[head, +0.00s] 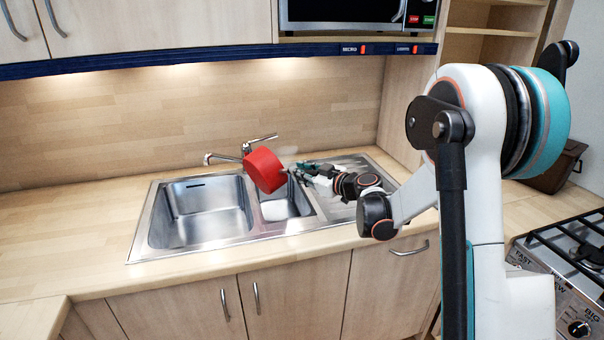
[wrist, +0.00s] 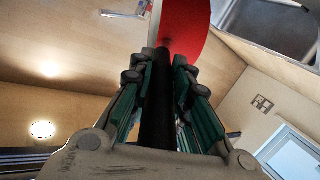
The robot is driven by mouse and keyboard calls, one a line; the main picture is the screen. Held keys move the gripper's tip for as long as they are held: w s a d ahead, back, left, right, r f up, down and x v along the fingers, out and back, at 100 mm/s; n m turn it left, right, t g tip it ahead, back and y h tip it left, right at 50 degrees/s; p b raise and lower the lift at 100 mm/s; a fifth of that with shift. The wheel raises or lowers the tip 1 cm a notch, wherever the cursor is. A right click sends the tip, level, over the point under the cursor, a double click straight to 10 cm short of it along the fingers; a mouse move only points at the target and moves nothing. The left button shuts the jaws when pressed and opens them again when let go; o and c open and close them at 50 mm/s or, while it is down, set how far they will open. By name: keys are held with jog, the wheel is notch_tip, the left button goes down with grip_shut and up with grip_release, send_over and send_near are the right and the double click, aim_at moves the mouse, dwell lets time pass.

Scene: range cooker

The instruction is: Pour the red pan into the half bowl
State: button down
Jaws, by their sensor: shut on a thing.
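The red pan (head: 264,170) is held tilted on its side above the smaller right-hand basin of the sink, the half bowl (head: 285,207). Its red side (wrist: 187,25) also shows at the top of the wrist view, with a dark handle (wrist: 157,110) running down between the fingers. My gripper (head: 308,172) is shut on that handle, to the right of the pan; its green-padded fingers (wrist: 160,85) flank the handle in the wrist view. Something whitish (head: 274,210) shows in the half bowl below the pan. The pan's inside is hidden.
The large basin (head: 205,215) lies left of the half bowl, and the ribbed drainer (head: 345,205) lies right. The tap (head: 235,155) stands close behind the pan. The hob (head: 575,245) is at far right. The left worktop (head: 60,225) is clear.

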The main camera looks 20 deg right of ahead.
jog(key=shift+w+d, duration=0.1)
jog(key=shift+d, duration=0.1)
jog(key=shift+w+d+f+m+b, duration=0.1)
jog(key=shift+d+f+m+b, duration=0.1)
jog(key=shift+d+m+b, duration=0.15)
jog(key=shift+w+d+f+m+b, duration=0.2)
jog(key=shift+d+m+b, duration=0.15)
jog(key=shift+d+m, duration=0.1)
dwell(1.3)
jog(key=shift+w+d+f+m+b, duration=0.15)
jog(key=shift+d+f+m+b, duration=0.05)
jog(key=shift+d+m+b, duration=0.1)
jog(key=shift+w+d+f+m+y, duration=0.1)
jog(key=shift+d+m+y, duration=0.2)
dwell(1.3)
